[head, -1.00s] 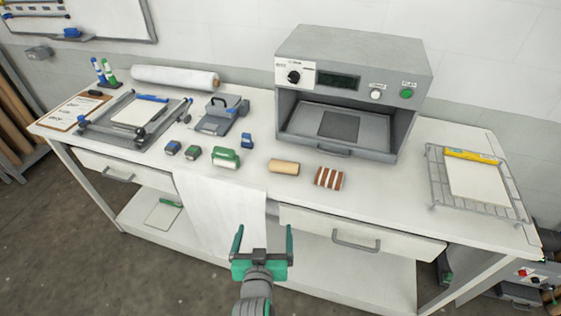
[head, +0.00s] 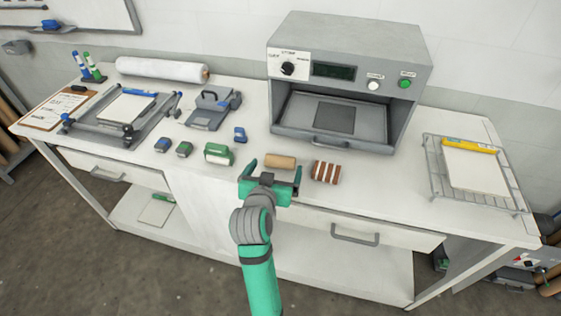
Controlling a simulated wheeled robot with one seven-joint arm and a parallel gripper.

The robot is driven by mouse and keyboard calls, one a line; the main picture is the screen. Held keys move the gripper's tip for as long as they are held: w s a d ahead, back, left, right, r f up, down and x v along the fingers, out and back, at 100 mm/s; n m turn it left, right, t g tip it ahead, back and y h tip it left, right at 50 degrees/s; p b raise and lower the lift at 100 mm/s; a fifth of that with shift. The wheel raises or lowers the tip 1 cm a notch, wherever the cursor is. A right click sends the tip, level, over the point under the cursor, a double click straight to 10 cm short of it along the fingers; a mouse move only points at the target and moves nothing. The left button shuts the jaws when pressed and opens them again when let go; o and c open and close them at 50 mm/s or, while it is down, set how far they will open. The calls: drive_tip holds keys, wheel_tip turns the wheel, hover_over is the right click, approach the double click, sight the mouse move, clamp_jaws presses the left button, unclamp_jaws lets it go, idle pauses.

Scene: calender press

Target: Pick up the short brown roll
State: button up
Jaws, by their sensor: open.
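A plain tan roll (head: 280,161) lies on the white bench top in front of the press. A shorter brown roll with white bands (head: 326,172) lies just to its right, apart from it. My gripper (head: 275,171) is open and empty at the front edge of the bench. Its fingers point away from me, with the tan roll in front of the space between them. The banded roll is just to the right of the right finger. I cannot tell how high the fingers are above the bench top.
The grey press (head: 347,85) stands behind the rolls. A green roller tool (head: 218,153) and small blue and green blocks lie to the left. A wire rack (head: 472,172) with a white sheet is on the right. Bench top is clear between banded roll and rack.

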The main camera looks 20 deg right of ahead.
sight(279, 163)
drive_tip(key=shift+x, duration=2.8)
drive_tip(key=shift+s+f, duration=0.1)
drive_tip(key=shift+f, duration=0.1)
drive_tip(key=c, duration=1.1)
